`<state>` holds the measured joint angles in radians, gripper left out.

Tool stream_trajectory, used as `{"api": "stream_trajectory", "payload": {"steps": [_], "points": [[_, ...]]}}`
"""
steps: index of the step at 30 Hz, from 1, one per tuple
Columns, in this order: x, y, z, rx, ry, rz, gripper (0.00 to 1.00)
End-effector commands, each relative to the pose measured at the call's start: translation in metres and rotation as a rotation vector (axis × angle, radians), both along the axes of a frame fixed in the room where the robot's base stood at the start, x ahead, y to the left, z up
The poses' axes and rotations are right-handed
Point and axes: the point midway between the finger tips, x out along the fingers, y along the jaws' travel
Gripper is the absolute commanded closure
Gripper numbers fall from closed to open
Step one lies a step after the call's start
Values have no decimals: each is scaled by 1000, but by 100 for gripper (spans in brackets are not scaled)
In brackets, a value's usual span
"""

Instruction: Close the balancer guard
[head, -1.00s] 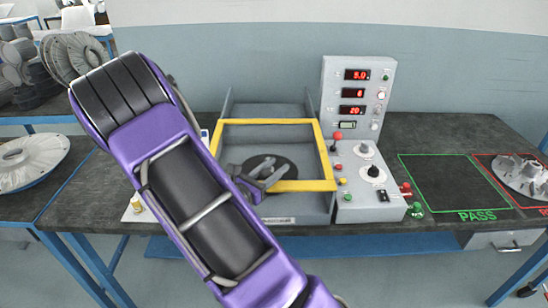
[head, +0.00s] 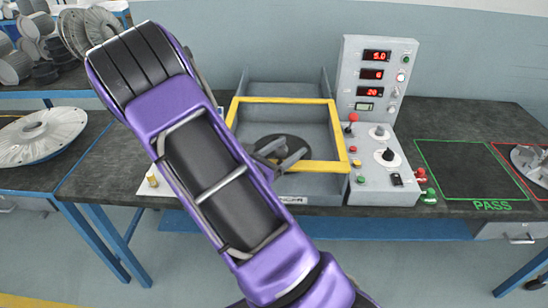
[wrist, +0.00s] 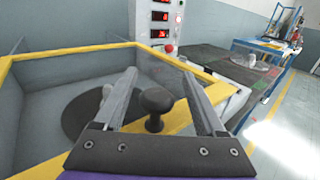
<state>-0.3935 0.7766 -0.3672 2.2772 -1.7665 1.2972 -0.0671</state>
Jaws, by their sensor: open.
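The balancer guard (head: 237,106) is a yellow-edged frame over the grey balancer box, and its clear panel shows the dark round plate (head: 277,146) inside. In the wrist view the guard's yellow frame (wrist: 100,51) crosses behind and beside my gripper. A black knob (wrist: 155,101) stands on the frame's near bar, between my open fingers. My gripper (head: 282,158) is open at the front bar of the guard, and it also shows in the wrist view (wrist: 163,92). I cannot tell whether the fingers touch the knob.
A control panel (head: 378,75) with red displays and a switch box (head: 385,185) stands right of the guard. The PASS area (head: 465,170) is empty. Grey fan parts (head: 45,135) lie at the left.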

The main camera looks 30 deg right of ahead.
Motion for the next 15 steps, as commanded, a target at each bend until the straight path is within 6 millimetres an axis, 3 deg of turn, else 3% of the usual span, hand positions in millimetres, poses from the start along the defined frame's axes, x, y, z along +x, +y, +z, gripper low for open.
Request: {"api": "stream_trajectory", "payload": {"steps": [5,15], "points": [[-8,26,0,2,1,5,27],[-36,104,0,1,0,7,27]]}}
